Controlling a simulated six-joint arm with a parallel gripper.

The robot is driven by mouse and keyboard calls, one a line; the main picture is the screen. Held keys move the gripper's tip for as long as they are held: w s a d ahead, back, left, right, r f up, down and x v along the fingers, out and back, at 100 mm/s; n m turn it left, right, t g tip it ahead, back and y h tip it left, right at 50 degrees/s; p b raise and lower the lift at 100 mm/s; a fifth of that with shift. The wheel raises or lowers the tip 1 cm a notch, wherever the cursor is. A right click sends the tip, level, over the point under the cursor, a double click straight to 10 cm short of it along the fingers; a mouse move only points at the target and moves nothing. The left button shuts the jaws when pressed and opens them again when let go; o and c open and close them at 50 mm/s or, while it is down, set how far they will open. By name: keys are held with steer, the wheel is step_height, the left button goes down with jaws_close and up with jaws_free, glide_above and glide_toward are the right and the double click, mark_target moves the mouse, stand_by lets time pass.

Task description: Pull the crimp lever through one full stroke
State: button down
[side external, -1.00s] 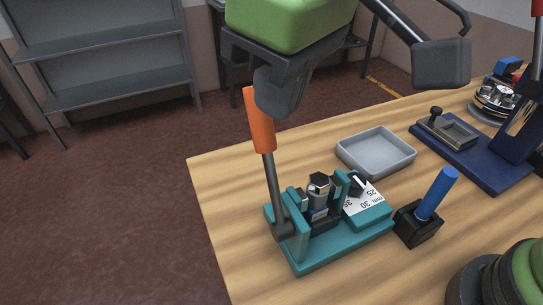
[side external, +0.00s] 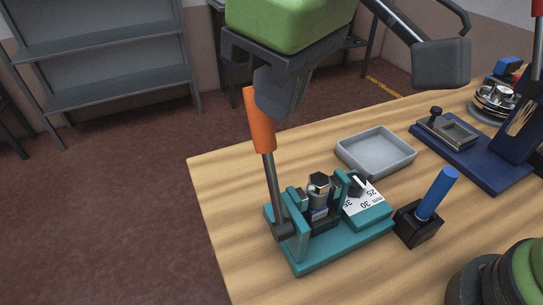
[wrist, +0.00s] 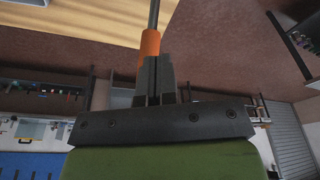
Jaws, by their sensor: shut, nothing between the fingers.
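The crimp lever is a grey metal rod with an orange grip (side external: 261,122), standing nearly upright at the left end of a teal crimping fixture (side external: 345,241). My gripper (side external: 274,112) is shut and empty, with its fingertips right beside the upper part of the orange grip. In the wrist view the closed fingers (wrist: 154,68) overlap the orange grip (wrist: 149,42), which shows behind them. I cannot tell whether they touch it. A part with a dark hexagonal top (side external: 319,184) sits in the fixture, next to a white millimetre scale (side external: 365,197).
A grey tray (side external: 376,152) lies behind the fixture. A blue-handled tool stands in a black block (side external: 418,223) to its right. A dark blue fixture (side external: 470,155) is farther right. The table edge is close on the left, with open floor beyond.

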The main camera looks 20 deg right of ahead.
mark_target(266, 126)
steer(key=shift+f, duration=0.15)
steer(key=shift+s+x, duration=0.15)
steer(key=shift+x, duration=0.65)
steer(key=shift+s+x, duration=0.1)
steer(key=shift+x, duration=0.65)
steer(key=shift+w+d+f, duration=0.1)
steer(key=shift+d, duration=0.05)
steer(key=shift+w+f, duration=0.2)
steer(key=shift+w, duration=0.9)
steer(key=shift+w+f, duration=0.35)
steer(key=shift+w, duration=0.45)
steer(key=shift+w, duration=0.1)
